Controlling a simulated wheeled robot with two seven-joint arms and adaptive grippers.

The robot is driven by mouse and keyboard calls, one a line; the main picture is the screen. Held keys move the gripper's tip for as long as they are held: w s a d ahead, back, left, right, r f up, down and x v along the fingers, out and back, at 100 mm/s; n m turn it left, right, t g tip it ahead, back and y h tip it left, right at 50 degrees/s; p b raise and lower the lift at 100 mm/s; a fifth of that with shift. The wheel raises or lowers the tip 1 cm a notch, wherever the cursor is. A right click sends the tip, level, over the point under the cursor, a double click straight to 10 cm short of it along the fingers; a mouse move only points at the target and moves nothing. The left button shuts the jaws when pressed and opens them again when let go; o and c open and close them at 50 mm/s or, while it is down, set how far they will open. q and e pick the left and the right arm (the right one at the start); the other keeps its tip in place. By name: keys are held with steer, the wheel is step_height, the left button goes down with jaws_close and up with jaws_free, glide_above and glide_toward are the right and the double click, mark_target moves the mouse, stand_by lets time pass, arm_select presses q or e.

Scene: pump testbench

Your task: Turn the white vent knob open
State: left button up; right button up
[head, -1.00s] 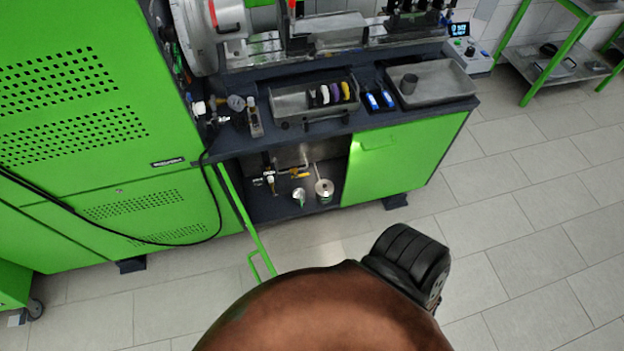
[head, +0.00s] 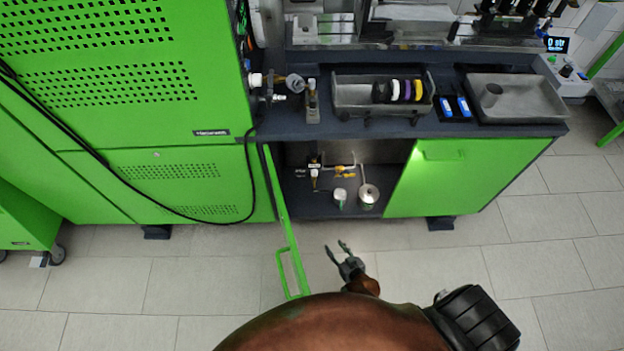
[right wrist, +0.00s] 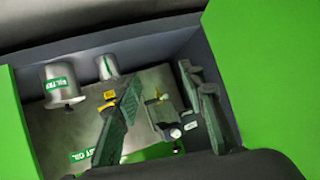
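A small white knob (right wrist: 174,133) shows on a grey block inside the open cabinet in the right wrist view, with a second white piece beside it. I cannot tell for sure which is the vent knob. My right gripper (head: 338,249) is open and empty in front of the cabinet, apart from the parts inside. Its spread fingers also show in the right wrist view (right wrist: 162,82). My left gripper is not in view.
The green open door (head: 287,235) stands left of the opening. Two metal canisters (head: 368,196) stand on the cabinet floor; a yellow handle (head: 345,175) is behind them. Another white knob (head: 255,79) is above, beside a gauge (head: 295,83). Tiled floor in front is free.

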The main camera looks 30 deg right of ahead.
steer(key=w+r+m+t+h+b, duration=0.2)
steer(key=w+r+b, duration=0.15)
steer(key=w, duration=0.45)
steer(key=w+r+m+t+h+b, duration=0.2)
steer(key=w+r, duration=0.3)
steer(key=w, duration=0.2)
steer(key=m+h+b, duration=0.4)
steer(key=m, duration=0.1)
glide_toward(315, 175)
steer(key=w, duration=0.1)
steer(key=b+x, duration=0.2)
steer(key=x, duration=0.5)
steer(key=shift+s+d+f, duration=0.1)
steer(key=shift+d+f, duration=0.1)
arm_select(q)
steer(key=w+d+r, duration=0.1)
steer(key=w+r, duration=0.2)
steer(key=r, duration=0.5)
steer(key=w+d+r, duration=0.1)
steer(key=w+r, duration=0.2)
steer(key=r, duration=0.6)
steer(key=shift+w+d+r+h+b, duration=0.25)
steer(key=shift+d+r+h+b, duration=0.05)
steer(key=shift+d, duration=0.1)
arm_select(e)
steer(key=shift+w+d+r, duration=0.1)
steer(key=shift+w+d, duration=0.05)
steer(key=shift+w, duration=0.2)
steer(key=shift+c, duration=0.5)
jaws_close()
